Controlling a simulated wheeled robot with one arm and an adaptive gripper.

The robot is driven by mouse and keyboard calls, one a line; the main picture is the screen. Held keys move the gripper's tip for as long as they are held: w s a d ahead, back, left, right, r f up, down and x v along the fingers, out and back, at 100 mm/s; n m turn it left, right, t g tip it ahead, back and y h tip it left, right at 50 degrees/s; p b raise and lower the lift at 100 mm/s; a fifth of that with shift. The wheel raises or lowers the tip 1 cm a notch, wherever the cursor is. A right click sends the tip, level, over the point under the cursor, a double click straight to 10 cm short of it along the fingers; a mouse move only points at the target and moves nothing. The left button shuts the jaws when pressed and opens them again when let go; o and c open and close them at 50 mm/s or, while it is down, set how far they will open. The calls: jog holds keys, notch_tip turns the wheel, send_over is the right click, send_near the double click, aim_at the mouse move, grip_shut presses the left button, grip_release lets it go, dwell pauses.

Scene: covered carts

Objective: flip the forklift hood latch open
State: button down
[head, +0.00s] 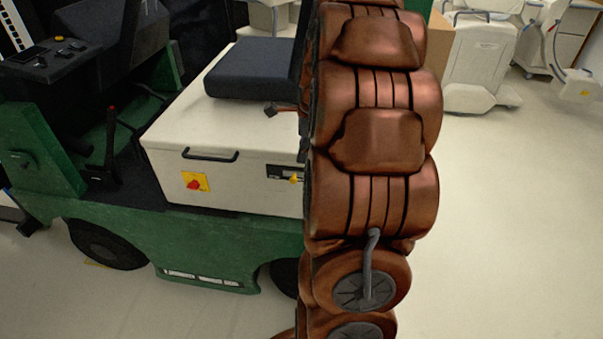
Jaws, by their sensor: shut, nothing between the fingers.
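The forklift is green, with a cream hood (240,130) under a dark seat (255,70). The hood looks closed. A black bar handle (210,155) is on its near side panel. A small black plate with a yellow part (285,173) sits further right on that panel, partly behind my arm. I cannot tell whether it is the latch. My copper arm (375,140) stands upright in front of the forklift and hides its right part. I cannot make out my gripper. A small dark reddish piece (284,109) sticks out beside the arm at seat level; I cannot tell what it is.
A red knob on a yellow plate (194,182) is below the handle. A control console (50,60) and dark levers are at the left. White carts (480,60) stand at the back right. The floor (510,220) to the right is clear.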

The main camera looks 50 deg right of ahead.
jog(key=d+m, duration=0.3)
jog(key=d, duration=0.3)
jog(key=shift+s+d+f+m, duration=0.2)
jog(key=shift+s+f+m, duration=0.1)
jog(key=shift+s+f, duration=0.05)
jog(key=p, duration=0.3)
send_near(301, 174)
jog(key=s+a+f, duration=0.2)
jog(key=s+f, duration=0.2)
jog(key=f, duration=0.1)
jog(key=shift+w+a+f+p, duration=0.15)
jog(key=shift+w+f+p, duration=0.25)
jog(key=shift+w, duration=0.15)
jog(key=shift+w+a+f+p, duration=0.15)
jog(key=shift+w+f+p, duration=0.2)
jog(key=shift+w, duration=0.2)
jog(key=shift+w+a+f, duration=0.25)
jog(key=shift+w+f, duration=0.1)
jog(key=shift+w, duration=0.15)
